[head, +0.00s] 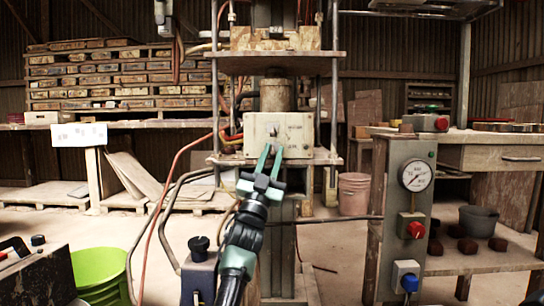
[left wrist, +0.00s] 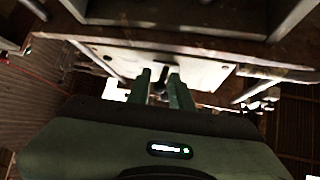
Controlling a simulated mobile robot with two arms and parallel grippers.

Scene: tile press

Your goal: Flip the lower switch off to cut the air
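A pale control box (head: 296,133) sits on the press between its posts, with a small switch lever (head: 272,129) on its front. My left gripper (head: 273,150) points up at the lower front of this box, its two green fingers apart. In the left wrist view the fingers (left wrist: 162,82) stand before the pale box face (left wrist: 205,72). A small dark part shows between the fingertips; I cannot tell whether they touch it. A lower switch cannot be told apart clearly; the fingers may cover it. My right gripper is not in view.
A post on the right carries a pressure gauge (head: 416,176), a red knob (head: 415,229) and a blue fitting (head: 406,275). Hoses (head: 167,220) hang left of the press. A green bucket (head: 100,272) stands at lower left, a pink bucket (head: 354,193) behind.

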